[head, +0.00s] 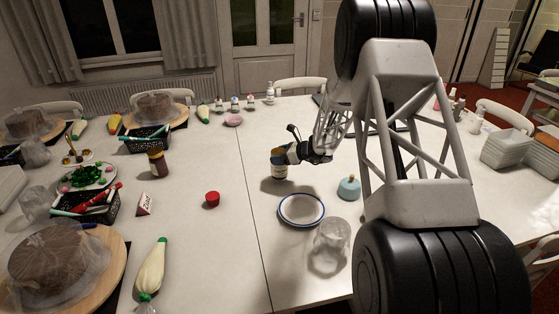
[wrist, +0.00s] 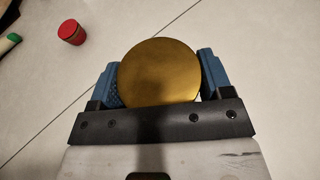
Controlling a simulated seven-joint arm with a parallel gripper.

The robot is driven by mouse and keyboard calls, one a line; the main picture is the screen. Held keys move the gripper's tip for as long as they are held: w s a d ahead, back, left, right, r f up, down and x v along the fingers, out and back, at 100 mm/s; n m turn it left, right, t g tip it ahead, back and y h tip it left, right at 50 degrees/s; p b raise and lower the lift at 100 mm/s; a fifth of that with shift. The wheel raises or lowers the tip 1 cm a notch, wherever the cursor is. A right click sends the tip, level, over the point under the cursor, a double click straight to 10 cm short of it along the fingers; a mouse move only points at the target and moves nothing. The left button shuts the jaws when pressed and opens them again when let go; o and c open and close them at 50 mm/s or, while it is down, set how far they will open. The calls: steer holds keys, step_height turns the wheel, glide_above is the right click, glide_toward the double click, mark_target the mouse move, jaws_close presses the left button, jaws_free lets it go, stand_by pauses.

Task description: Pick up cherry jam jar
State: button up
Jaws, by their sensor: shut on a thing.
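A jar (head: 280,171) with a round gold lid (wrist: 158,70) is between the fingers of my gripper (head: 284,156). In the wrist view my gripper (wrist: 160,76) has its blue fingers against both sides of the jar, with the lid facing the camera. The jar looks upright. A shadow lies by its base; I cannot tell whether it is clear of the table. Its label is too small to read, so I cannot confirm that it is cherry jam. A darker jar (head: 158,163) stands apart on the left side of the table.
A blue-rimmed plate (head: 302,222), a clear glass (head: 331,247) and a light-blue pot (head: 349,188) stand near the held jar. A red container (head: 212,199) and a piping bag (head: 151,270) are to its left. The table between the held jar and the red container is clear.

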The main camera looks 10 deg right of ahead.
steer(key=shift+s+r, duration=0.15)
steer(key=shift+r, duration=0.45)
steer(key=s+r, duration=0.1)
steer(key=s, duration=1.4)
steer(key=shift+s+a+r, duration=0.15)
steer(key=shift+s+a, duration=0.15)
steer(key=shift+s, duration=0.05)
steer(key=shift+r, duration=0.1)
